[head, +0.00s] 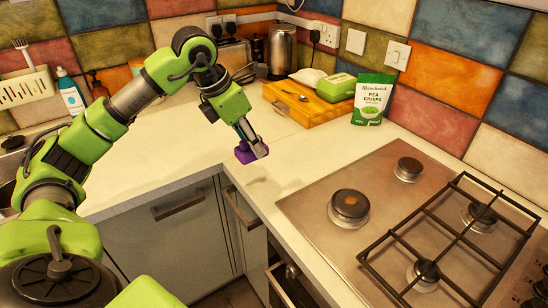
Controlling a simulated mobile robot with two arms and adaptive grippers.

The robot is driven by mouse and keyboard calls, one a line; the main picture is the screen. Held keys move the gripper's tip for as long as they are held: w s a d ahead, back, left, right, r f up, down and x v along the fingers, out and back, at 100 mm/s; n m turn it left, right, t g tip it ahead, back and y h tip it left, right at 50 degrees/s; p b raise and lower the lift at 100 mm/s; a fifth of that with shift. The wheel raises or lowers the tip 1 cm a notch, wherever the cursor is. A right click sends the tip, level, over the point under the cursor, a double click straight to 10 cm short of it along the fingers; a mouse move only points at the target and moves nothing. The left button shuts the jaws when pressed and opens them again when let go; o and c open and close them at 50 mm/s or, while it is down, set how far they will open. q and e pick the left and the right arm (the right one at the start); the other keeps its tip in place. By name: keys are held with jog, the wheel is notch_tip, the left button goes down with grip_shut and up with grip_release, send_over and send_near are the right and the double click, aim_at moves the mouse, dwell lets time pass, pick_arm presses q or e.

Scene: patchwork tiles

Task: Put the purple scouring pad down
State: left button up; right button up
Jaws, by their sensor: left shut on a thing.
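The purple scouring pad (243,156) is held in my left gripper (252,150) in the head view. The gripper points down and is shut on the pad. The pad is above the pale worktop (190,145), close to its inner corner, and a soft shadow lies on the worktop below it. The fingers hide part of the pad. My right gripper is not in view.
The hob (325,235) with burners and a black grate lies to the right. Bottles stand at the left. The worktop around the pad is clear.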

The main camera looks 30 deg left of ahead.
pick_arm(q)
jog(key=w+f+p, duration=0.1)
jog(key=w+f, duration=0.1)
jog(key=w, duration=0.1)
jog(key=w+f, duration=0.3)
jog(key=w+f+p, duration=0.1)
jog(key=w+f, duration=0.1)
jog(key=w, duration=0.1)
jog(key=shift+f+p, duration=0.15)
jog(key=shift+p, duration=0.15)
jog(key=x, duration=0.1)
jog(key=p+x, duration=0.1)
jog(key=x, duration=0.1)
jog(key=shift+s+a+f+p, duration=0.15)
jog(key=shift+a+p, duration=0.05)
jog(key=shift+p, duration=0.1)
jog(key=shift+f, duration=0.45)
jog(key=shift+f, duration=0.1)
jog(key=o, duration=1)
